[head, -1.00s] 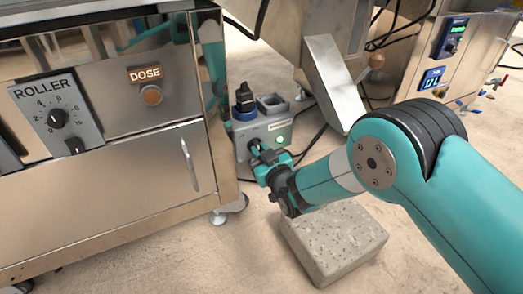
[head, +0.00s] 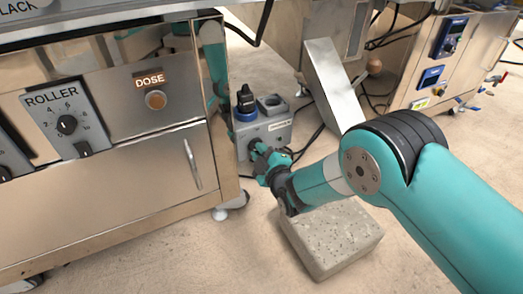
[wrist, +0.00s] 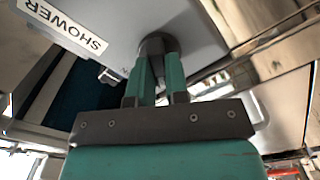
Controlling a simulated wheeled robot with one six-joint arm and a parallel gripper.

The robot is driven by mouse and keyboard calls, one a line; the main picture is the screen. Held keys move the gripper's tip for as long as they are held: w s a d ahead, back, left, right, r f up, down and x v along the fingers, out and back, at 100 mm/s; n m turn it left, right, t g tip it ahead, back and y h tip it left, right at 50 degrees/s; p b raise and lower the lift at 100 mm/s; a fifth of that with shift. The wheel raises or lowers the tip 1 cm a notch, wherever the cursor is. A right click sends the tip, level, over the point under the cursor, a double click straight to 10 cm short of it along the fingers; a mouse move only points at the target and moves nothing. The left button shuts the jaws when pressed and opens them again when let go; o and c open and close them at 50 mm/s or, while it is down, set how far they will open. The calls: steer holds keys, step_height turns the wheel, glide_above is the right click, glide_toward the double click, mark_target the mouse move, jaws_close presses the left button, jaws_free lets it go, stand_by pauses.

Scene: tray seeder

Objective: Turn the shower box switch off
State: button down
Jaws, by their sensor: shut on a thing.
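The shower box (head: 275,132) is a grey box on the floor beside the left machine. A blue and black plug stands in its top beside an empty-looking socket. My gripper (head: 256,152) is at the box's front face. In the wrist view my gripper (wrist: 157,62) has its two teal fingers closed around the dark round switch knob (wrist: 154,43). The SHOWER label (wrist: 62,25) is upside down there. No green lamp glows on the box's front. The fingers hide most of the knob, so its pointer is not visible.
A speckled concrete block (head: 330,240) lies on the floor below my forearm. The left machine (head: 110,190) with the ROLLER dial and DOSE button stands close to the box. A metal chute (head: 335,85) slants down behind it. Black cables (head: 308,146) run to its right.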

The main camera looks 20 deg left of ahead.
steer(key=shift+s+a+n, duration=0.1)
steer(key=shift+n, duration=0.4)
steer(key=c, duration=1.1)
jaws_free()
steer(key=p+v, duration=0.7)
steer(key=v, duration=1)
steer(key=shift+s+p, duration=0.15)
steer(key=shift+p, duration=0.25)
steer(key=shift+d, duration=0.3)
